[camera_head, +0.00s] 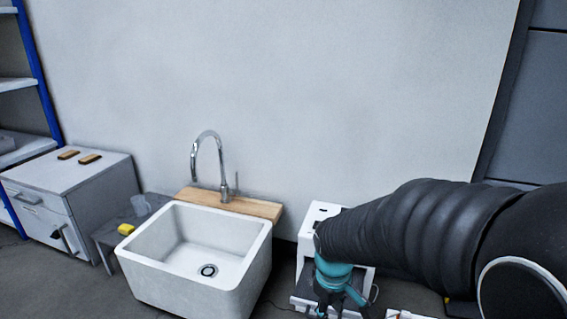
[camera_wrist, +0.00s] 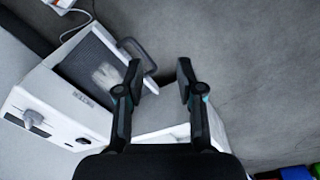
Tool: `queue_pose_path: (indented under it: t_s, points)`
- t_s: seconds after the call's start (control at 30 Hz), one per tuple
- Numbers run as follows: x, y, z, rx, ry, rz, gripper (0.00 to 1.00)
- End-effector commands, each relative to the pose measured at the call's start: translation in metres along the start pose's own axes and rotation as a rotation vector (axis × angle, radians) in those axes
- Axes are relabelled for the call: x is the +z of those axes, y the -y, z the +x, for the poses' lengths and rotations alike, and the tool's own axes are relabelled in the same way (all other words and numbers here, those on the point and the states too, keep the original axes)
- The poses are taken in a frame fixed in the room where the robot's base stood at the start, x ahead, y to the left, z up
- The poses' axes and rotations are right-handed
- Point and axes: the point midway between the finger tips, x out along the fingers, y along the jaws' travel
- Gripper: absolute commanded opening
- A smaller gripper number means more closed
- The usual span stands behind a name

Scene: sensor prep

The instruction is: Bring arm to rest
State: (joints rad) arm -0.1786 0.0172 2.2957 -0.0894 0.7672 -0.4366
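My arm reaches in from the right in the head view, in a dark sleeve, with its teal wrist over a white machine (camera_head: 318,212). My gripper (camera_wrist: 159,72) shows in the wrist view with its two fingers apart and nothing between them. In the head view the fingers are small and dark, and the arm partly hides the machine. In the wrist view, a white device (camera_wrist: 45,112) with a dark panel, a knob and a dark handle lies below and left of the fingers. A pale blurred thing shows on or behind the dark panel; I cannot tell what it is.
A white sink (camera_head: 190,285) with a faucet (camera_head: 222,165) stands left of the machine. A small grey table (camera_head: 106,240) holds a yellow sponge (camera_head: 125,229) and a clear cup. A grey cabinet (camera_head: 110,170) stands farther left. Grey floor (camera_wrist: 250,70) is open right of my fingers.

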Motion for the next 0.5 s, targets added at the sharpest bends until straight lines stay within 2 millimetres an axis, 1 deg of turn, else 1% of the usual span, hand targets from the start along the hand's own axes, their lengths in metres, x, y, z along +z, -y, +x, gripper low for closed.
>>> queue_pose_path:
  t_s: [0.03, 0.17, 0.3, 0.5]
  points:
    - [0.007, 0.002, -0.015, 0.001, -0.011, 0.06, 0.37]
    - [0.027, 0.006, -0.044, 0.001, -0.036, 0.216, 0.37]
    - [0.051, 0.012, -0.083, 0.003, -0.084, 0.383, 0.37]
    - [0.084, 0.02, -0.137, 0.012, -0.177, 0.562, 0.37]
